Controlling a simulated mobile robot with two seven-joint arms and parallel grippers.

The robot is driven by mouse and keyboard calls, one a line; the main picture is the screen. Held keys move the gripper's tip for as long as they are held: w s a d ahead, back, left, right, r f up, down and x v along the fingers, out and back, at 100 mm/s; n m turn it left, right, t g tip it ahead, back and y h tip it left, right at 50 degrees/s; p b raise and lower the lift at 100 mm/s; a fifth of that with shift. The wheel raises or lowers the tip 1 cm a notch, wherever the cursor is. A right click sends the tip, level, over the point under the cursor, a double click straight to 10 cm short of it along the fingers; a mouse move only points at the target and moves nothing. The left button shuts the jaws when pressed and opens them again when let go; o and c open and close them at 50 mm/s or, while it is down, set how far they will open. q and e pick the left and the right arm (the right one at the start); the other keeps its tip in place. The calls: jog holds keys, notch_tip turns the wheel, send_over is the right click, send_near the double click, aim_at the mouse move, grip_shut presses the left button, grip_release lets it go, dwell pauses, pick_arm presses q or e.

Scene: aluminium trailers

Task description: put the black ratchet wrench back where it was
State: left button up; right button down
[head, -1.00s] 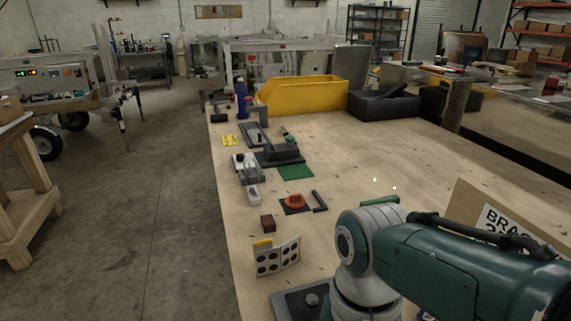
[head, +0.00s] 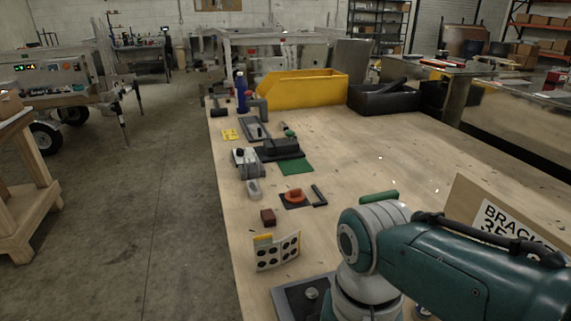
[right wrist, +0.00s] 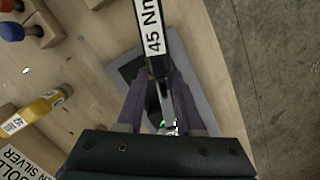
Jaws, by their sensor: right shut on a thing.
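In the right wrist view my right gripper (right wrist: 163,76) is shut on a black tool, which I take as the black ratchet wrench (right wrist: 144,12). Its black handle has a white "45 Nm" label and runs up out of the top of the picture. Its lower part lies between the purple fingers and is partly hidden. A grey tray with a dark inset (right wrist: 205,100) is behind the fingers; I cannot tell whether the wrench touches it. In the head view a grey tray (head: 284,293) shows at the bench's near edge, partly behind my right arm. My left gripper is out of view.
A yellow labelled tool (right wrist: 38,110) and blue and red knobs on wooden blocks are left in the wrist view. A cardboard box (head: 462,195) stands right of my arm. Small parts line the bench's left side, with a yellow bin (head: 300,90) behind. The bench middle is clear.

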jog(key=a+m, duration=0.1)
jog(key=a+m+b, duration=0.1)
jog(key=a+m, duration=0.1)
jog(key=shift+w+f+m, duration=0.15)
jog(key=shift+w+m, duration=0.05)
jog(key=shift+m, duration=0.1)
jog(key=shift+w+a+m+y+b, duration=0.25)
jog(key=shift+a+m+y+b, duration=0.25)
jog(key=shift+m, duration=0.5)
jog(key=shift+w+a+r+m+t+b, duration=0.1)
jog(key=shift+a+r+m+t+b, duration=0.15)
jog(key=shift+a, duration=0.35)
jog(key=shift+a+r+m+t+b, duration=0.1)
jog(key=shift+a+m, duration=0.25)
jog(key=shift+a, duration=0.2)
